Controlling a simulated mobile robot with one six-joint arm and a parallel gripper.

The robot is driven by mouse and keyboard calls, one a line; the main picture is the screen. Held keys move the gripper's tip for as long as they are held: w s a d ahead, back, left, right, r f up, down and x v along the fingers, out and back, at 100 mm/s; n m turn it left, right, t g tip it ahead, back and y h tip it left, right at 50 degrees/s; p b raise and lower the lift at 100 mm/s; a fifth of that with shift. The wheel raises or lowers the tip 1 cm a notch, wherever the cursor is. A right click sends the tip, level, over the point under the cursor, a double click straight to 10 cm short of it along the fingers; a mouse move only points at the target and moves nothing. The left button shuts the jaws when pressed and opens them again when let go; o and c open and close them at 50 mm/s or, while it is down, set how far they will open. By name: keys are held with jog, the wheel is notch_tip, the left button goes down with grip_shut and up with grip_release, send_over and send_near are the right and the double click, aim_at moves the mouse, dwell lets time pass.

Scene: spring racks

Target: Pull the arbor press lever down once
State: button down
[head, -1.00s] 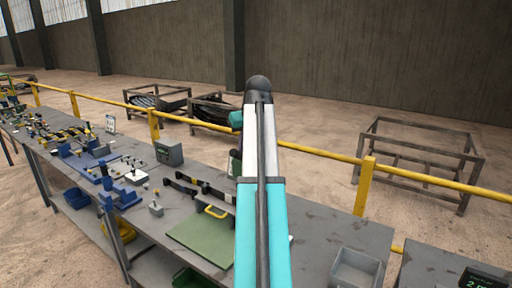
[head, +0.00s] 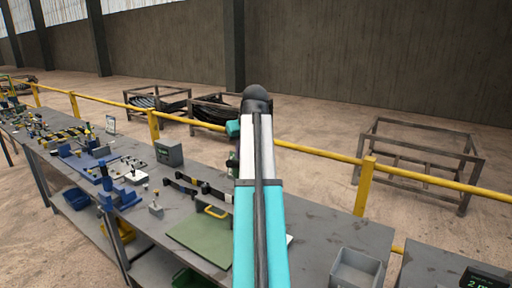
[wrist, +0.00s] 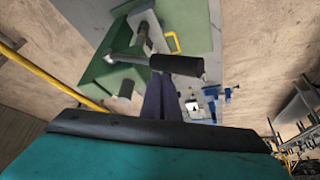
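The arbor press (wrist: 112,75) shows in the wrist view as a green body with grey metal parts, at upper left. Its lever ends in a dark cylindrical grip (wrist: 178,65) lying roughly level across the picture. My gripper (wrist: 162,82) has dark fingers whose tips are at or just behind the grip's left half in the picture. The grip overlaps the tips, so contact and the finger gap are unclear. In the head view my arm covers most of the press; only a green sliver (head: 233,163) shows beside the arm.
A grey workbench (head: 310,240) carries a green plate (head: 200,240) with a yellow handle, a grey bin (head: 355,270), a grey display box (head: 168,152) and blue fixtures. A yellow rail (head: 320,152) runs behind the bench. Metal racks stand beyond it.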

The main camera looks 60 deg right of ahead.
aim_at(238, 167)
jog(key=shift+a+f, duration=0.3)
jog(key=shift+f, duration=0.35)
jog(key=shift+a+f+b, duration=0.2)
jog(key=shift+f+b, duration=0.05)
jog(key=shift+f, duration=0.45)
jog(key=shift+a+f+b, duration=0.2)
jog(key=shift+f, duration=0.5)
jog(key=shift+a+f+b, duration=0.2)
jog(key=shift+f+b, duration=0.05)
jog(key=shift+f, duration=0.55)
jog(key=shift+f, duration=0.15)
notch_tip(238, 167, down, 4)
jog(key=shift+a+r+b, duration=0.1)
jog(key=shift+b, duration=0.65)
